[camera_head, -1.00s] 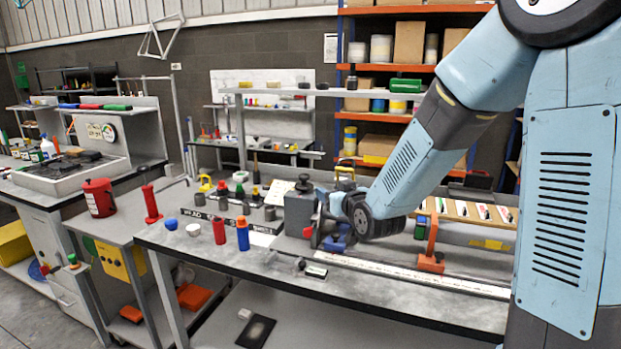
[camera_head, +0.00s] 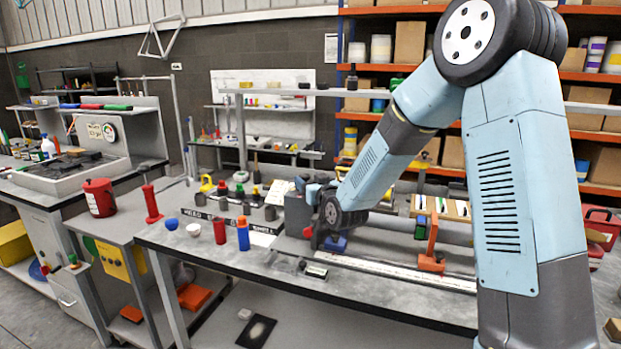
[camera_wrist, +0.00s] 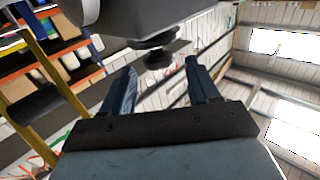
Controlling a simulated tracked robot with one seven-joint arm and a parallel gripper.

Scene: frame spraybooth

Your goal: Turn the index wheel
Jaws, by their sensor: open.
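A grey block-shaped unit (camera_head: 297,215) stands on the bench, with a dark round knob (camera_head: 301,183) on top. I take the dark stepped wheel in the wrist view (camera_wrist: 157,57) to be the index wheel, though no label shows. In that view my gripper (camera_wrist: 161,68) is open, with one blue finger on each side of the wheel. The wheel appears beyond or level with the fingertips; contact cannot be seen. In the head view my gripper (camera_head: 314,191) is beside the grey unit, partly hidden by my wrist.
A red bottle (camera_head: 220,230) and a blue bottle (camera_head: 243,234) stand left on the bench. An orange clamp-like tool (camera_head: 432,250) stands right of my wrist, near a long pale rail (camera_head: 400,273). The bench front is mostly clear.

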